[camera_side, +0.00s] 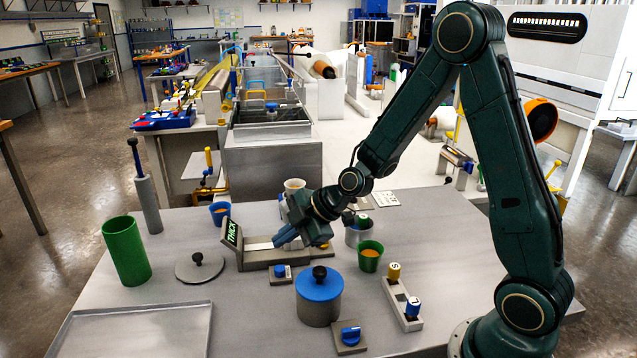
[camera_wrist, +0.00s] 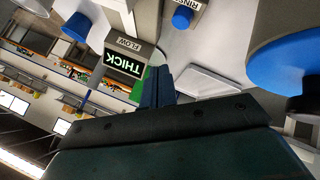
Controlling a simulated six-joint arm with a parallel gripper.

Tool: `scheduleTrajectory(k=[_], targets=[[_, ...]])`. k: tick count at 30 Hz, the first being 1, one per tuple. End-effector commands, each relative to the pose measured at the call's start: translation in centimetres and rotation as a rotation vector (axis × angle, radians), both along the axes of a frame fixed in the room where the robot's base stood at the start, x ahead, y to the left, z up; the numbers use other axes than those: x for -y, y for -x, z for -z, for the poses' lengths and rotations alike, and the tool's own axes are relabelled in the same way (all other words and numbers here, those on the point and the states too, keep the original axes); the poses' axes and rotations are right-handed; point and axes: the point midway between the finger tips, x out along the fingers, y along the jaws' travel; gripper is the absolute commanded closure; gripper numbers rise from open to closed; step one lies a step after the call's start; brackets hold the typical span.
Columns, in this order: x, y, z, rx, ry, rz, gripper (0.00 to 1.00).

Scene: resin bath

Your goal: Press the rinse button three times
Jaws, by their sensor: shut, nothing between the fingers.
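The rinse button is a small blue cap (camera_side: 280,271) on a low grey block, at the front of the grey device with the lit THICK sign (camera_side: 232,233). In the wrist view the blue button (camera_wrist: 182,17) is near the top edge, beside a partly cut-off RINSE label (camera_wrist: 200,9). My gripper (camera_side: 277,241) is shut and empty, with its blue fingers pointing down-left over the THICK device, behind the button and apart from it. In the wrist view my gripper (camera_wrist: 158,80) points toward the green THICK sign (camera_wrist: 122,64) and FLOW label (camera_wrist: 130,46).
A pot with a blue lid (camera_side: 319,284) stands just right of the button. A grey round lid (camera_side: 200,266) and a green cylinder (camera_side: 126,251) are to the left. A blue knob (camera_side: 350,334) and a green cup (camera_side: 370,259) are nearby. An empty tray (camera_side: 135,310) lies front left.

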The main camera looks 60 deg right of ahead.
Motion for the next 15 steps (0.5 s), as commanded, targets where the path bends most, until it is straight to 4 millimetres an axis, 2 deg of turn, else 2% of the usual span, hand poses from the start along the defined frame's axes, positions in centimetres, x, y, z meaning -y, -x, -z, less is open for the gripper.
scheduleTrajectory(k=[10,15], targets=[[0.1,-0.4,-3.3,0.006,0.002,-0.001,1.00],[0.2,-0.4,-4.1,0.002,0.001,0.000,1.00]])
